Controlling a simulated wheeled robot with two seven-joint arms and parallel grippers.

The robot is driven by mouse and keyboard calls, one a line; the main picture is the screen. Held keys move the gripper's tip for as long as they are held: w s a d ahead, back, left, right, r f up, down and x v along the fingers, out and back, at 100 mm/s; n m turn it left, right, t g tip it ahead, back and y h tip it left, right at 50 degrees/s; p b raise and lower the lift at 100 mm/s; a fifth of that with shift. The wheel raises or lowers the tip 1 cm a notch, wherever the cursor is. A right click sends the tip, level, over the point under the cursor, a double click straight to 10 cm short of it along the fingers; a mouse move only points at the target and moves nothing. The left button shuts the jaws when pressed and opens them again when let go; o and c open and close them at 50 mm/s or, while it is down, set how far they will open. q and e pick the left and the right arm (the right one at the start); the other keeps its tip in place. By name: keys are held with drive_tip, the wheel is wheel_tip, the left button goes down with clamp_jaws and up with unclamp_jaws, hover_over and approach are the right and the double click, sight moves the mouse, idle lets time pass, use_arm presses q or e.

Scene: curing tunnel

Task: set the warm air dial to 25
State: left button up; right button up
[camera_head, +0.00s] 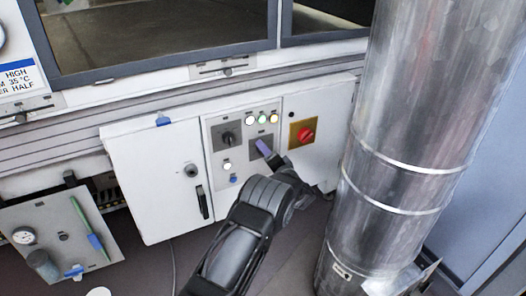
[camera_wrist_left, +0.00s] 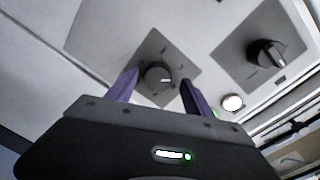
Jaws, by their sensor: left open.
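In the head view, the control panel (camera_head: 218,161) on the white cabinet carries a black dial (camera_head: 227,139) on a dark square plate, with a second plate lower right of it. My left gripper (camera_head: 265,148) is at this second plate and hides its dial. In the left wrist view, that round dial (camera_wrist_left: 158,77) has a pale pointer line and sits between the fingertips of my left gripper (camera_wrist_left: 159,82). The gripper is open, with visible gaps on both sides of the dial. The other dial (camera_wrist_left: 266,53) is to the right. The dial labels are too small to read.
A red knob on a yellow plate (camera_head: 306,134) is right of the panel, and a large metal duct (camera_head: 408,140) stands further right. Several small lit buttons (camera_head: 262,118) sit above the gripper. A black door handle (camera_head: 202,203) sticks out at left.

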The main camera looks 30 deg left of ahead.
use_arm(q)
drive_tip(key=p+v, duration=0.1)
drive_tip(key=v, duration=0.6)
drive_tip(key=shift+s, duration=0.25)
use_arm(e)
drive_tip(key=shift+r, duration=0.75)
use_arm(q)
drive_tip(key=shift+r, duration=0.1)
use_arm(e)
drive_tip(key=shift+f, duration=0.15)
